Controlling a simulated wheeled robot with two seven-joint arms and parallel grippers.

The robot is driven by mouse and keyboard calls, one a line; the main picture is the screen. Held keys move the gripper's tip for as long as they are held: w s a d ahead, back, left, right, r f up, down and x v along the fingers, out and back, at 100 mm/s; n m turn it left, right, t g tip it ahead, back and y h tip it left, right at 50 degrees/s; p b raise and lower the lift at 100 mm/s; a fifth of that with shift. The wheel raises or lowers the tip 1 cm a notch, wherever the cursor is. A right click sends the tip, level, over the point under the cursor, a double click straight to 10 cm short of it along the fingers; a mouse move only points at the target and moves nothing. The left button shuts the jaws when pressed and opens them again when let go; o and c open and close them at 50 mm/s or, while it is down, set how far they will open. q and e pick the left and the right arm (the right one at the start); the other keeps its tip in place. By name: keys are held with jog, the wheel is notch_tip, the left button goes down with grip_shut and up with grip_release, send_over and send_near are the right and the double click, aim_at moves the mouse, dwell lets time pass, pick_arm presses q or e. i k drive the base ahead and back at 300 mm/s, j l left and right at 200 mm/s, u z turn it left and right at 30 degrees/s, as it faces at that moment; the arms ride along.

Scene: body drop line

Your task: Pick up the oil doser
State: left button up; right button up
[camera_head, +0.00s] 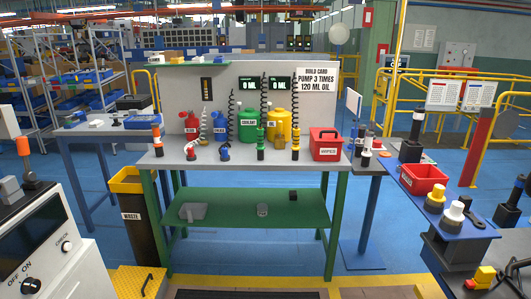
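No label that I can read names an oil doser, so I cannot tell for sure which item it is. On the grey bench top (235,160) stand two slim upright black tools, one with green bands (260,143) and one with orange or yellow bands (295,143). Behind them are a green jug (248,124) labelled coolant and a yellow jug (279,125) whose label is too small to read. Further left are a red can (191,123), a blue container (219,126), and small red-white and blue items. I cannot make out either gripper.
A red box (325,145) stands at the bench's right end. A yellow-topped waste bin (126,181) is left of the bench. A white control box (45,245) is at front left, and a blue stand (450,222) with knobs is at right. The green lower shelf (235,210) is mostly clear.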

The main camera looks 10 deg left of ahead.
aim_at(155, 126)
jog(key=i+l+u, duration=0.1)
jog(key=i+u, duration=0.3)
jog(key=i+l+u, duration=0.15)
jog(key=i+u, duration=0.25)
jog(key=i+l+u, duration=0.25)
jog(key=u, duration=0.15)
jog(key=i+l+u, duration=0.25)
jog(key=l+u, duration=0.15)
jog(key=i+l+u, duration=0.2)
jog(key=l+u, duration=0.2)
